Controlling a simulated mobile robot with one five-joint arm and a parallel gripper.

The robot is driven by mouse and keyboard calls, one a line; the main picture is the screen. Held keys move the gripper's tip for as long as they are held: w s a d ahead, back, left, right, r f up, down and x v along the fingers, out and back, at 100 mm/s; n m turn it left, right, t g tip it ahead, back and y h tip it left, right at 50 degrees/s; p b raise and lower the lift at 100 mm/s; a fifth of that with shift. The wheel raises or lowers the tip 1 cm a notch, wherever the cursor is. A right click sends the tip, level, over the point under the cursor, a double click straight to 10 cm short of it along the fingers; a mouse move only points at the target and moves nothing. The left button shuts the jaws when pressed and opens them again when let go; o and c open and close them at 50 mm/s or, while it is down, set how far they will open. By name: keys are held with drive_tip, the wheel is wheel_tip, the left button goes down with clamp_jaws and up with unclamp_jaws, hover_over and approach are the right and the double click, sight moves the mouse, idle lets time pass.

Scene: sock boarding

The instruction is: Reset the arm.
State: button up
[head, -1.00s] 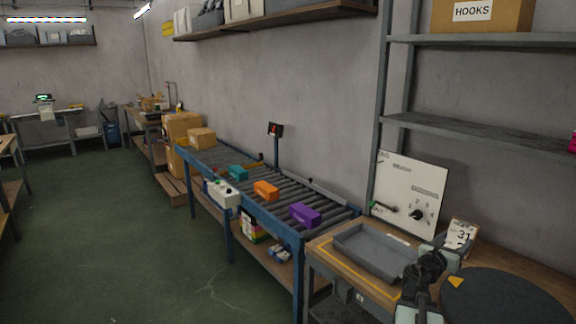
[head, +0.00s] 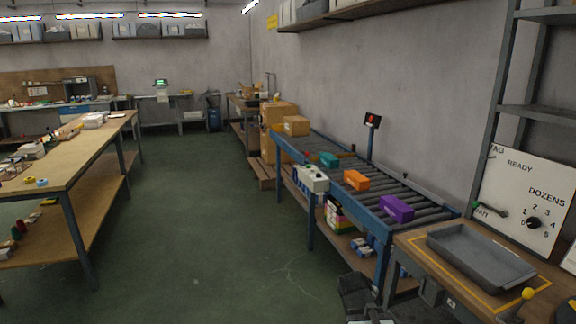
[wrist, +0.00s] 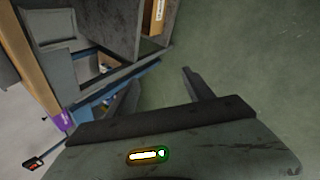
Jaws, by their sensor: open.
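My gripper (wrist: 158,92) shows in the wrist view as two dark fingers spread apart, with nothing between them. It is open and empty, hanging over the green floor (wrist: 245,60). Dark parts of my arm show at the bottom of the head view, in front of the conveyor's near end and left of the workbench. The fingertips cannot be made out in the head view.
A roller conveyor (head: 422,208) carries purple (head: 397,208), orange (head: 356,180) and teal (head: 329,159) boxes. A long table (head: 85,150) stands left. The floor between is clear.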

drive_tip(key=s+a+f+m+g+y, duration=0.3)
drive_tip(key=s+a+m+g+y, duration=0.2)
drive_tip(key=s+a+m, duration=0.4)
wheel_tip(320, 180, up, 18)
drive_tip(key=p, duration=1.8)
drive_tip(key=shift+w+f+t+h, duration=0.25)
drive_tip(key=shift+t+h, duration=0.05)
drive_tip(key=shift+a, duration=0.1)
